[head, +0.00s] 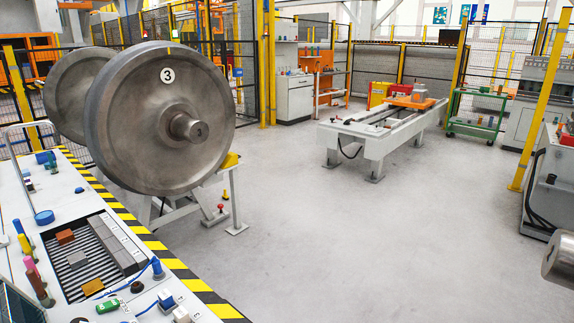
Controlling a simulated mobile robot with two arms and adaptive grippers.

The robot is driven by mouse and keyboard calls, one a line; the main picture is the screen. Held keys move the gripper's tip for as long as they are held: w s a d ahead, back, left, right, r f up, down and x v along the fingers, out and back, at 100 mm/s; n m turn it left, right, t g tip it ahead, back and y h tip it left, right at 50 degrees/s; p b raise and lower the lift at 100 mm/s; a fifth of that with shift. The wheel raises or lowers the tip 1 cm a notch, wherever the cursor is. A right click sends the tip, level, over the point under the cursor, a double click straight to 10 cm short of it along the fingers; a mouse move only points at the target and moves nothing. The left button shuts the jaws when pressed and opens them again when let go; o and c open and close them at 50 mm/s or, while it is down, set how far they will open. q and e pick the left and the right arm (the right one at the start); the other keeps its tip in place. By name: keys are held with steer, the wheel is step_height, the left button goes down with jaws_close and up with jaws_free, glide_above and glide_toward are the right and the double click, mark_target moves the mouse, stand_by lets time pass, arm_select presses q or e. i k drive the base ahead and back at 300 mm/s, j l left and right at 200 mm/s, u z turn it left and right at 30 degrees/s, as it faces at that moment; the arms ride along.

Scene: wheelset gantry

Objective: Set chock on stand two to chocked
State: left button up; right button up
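A large steel wheelset (140,130) marked with a round "3" label stands at the left on a light grey stand (234,205). A yellow wedge-shaped piece (230,160) shows at the lower right of the near wheel, on top of the stand; it may be the chock. I cannot tell whether it touches the wheel. A lever with a red knob (221,207) stands low beside the stand legs. No stand number is readable. Neither of my grippers is in view.
A bench (60,210) with small parts and a striped edge fills the lower left. A white machine bed (385,130) and a green cart (477,112) stand farther back. A metal cylinder (560,262) cuts in at right. The central floor is clear.

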mark_target(231, 159)
steer(key=i+l+u, duration=0.2)
steer(key=i+l, duration=0.2)
steer(key=i+l+u, duration=0.15)
steer(key=i+l, duration=0.25)
steer(key=i+l+u, duration=0.2)
steer(key=i+l, duration=0.2)
steer(key=i+l+u, duration=0.2)
steer(key=l, duration=0.45)
steer(key=i+l+u, duration=0.2)
steer(key=i+l, duration=0.15)
steer(key=l, duration=0.15)
steer(key=i+l+u, duration=0.2)
steer(key=i+l, duration=0.15)
steer(key=l, duration=0.2)
steer(key=i+l+u, duration=0.15)
steer(key=l, duration=0.45)
steer(key=i+l+u, duration=0.2)
steer(key=i+l, duration=0.15)
steer(key=l, duration=0.25)
steer(key=i+l+u, duration=0.2)
steer(key=l, duration=0.5)
steer(key=i+l+u, duration=0.2)
steer(key=l, duration=0.45)
steer(key=i+l+u, duration=0.15)
steer(key=l, duration=0.55)
steer(key=l+u, duration=0.2)
steer(key=l, duration=0.5)
steer(key=i+l, duration=0.15)
steer(key=i, duration=0.7)
